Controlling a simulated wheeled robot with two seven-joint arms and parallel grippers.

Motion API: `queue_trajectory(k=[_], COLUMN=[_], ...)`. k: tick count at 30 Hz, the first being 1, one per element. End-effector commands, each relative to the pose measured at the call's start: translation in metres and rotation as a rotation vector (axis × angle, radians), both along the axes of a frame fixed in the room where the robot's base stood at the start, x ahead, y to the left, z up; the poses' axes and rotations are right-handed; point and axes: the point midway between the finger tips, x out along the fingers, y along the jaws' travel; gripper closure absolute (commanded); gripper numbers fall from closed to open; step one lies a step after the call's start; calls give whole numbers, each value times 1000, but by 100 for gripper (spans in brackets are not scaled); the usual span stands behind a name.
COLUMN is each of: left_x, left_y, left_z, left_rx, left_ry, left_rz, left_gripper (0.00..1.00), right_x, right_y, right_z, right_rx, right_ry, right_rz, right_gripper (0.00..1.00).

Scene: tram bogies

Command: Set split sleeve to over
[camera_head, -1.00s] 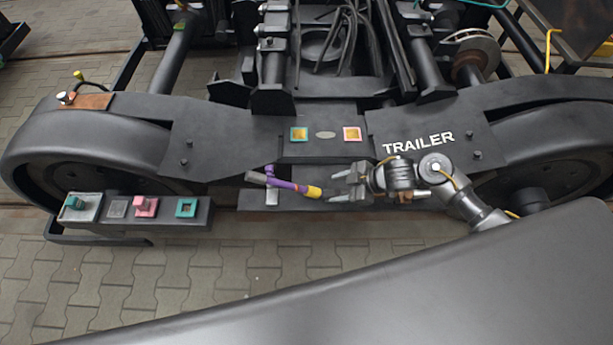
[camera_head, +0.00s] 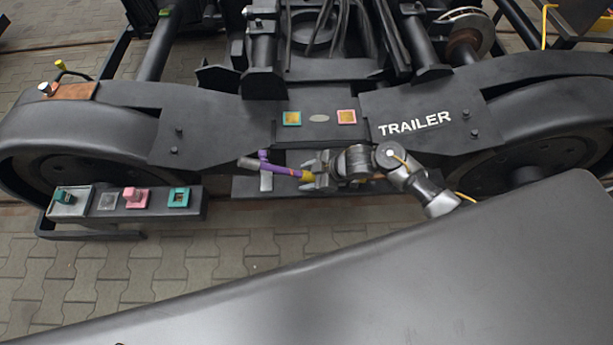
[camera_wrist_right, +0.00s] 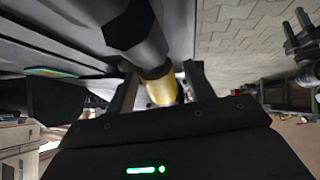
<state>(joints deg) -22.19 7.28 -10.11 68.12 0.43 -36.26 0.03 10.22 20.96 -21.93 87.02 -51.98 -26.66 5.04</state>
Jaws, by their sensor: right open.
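A purple lever (camera_head: 283,168) with a grey end at its left and a yellow sleeve-like end (camera_head: 307,176) lies across the front of the dark bogie frame. I cannot tell for sure which part is the split sleeve. My right gripper (camera_head: 312,173) comes from the right and is at the yellow end. In the right wrist view the gold-yellow part (camera_wrist_right: 158,86) sits between the two open fingers of the gripper (camera_wrist_right: 160,88), with a dark cylinder beyond it. Whether a finger touches it cannot be told. My left gripper is not in view.
A bracket (camera_head: 152,208) at the left holds a teal block (camera_head: 63,196), a pink block (camera_head: 136,193) and a teal-framed socket (camera_head: 179,197). Two framed squares (camera_head: 292,118) (camera_head: 346,117) sit on the frame above the lever. Paved floor (camera_head: 260,240) lies in front.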

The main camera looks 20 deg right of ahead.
Motion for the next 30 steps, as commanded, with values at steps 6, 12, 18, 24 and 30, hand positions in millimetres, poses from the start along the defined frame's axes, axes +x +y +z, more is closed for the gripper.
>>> queue_trajectory(k=[6,12,18,24,30], left_x=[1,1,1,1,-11], left_y=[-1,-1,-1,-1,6], left_z=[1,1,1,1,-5], left_rx=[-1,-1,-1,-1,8], left_ry=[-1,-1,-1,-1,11], left_rz=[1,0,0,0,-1], left_gripper=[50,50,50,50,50], right_x=[1,1,1,1,3], right_y=[2,2,2,1,9], right_z=[-2,-2,-2,-2,6], right_rx=[0,0,0,0,1], right_ry=[0,0,0,0,0], right_rz=[0,0,0,0,0], right_gripper=[47,60,86,100,100])
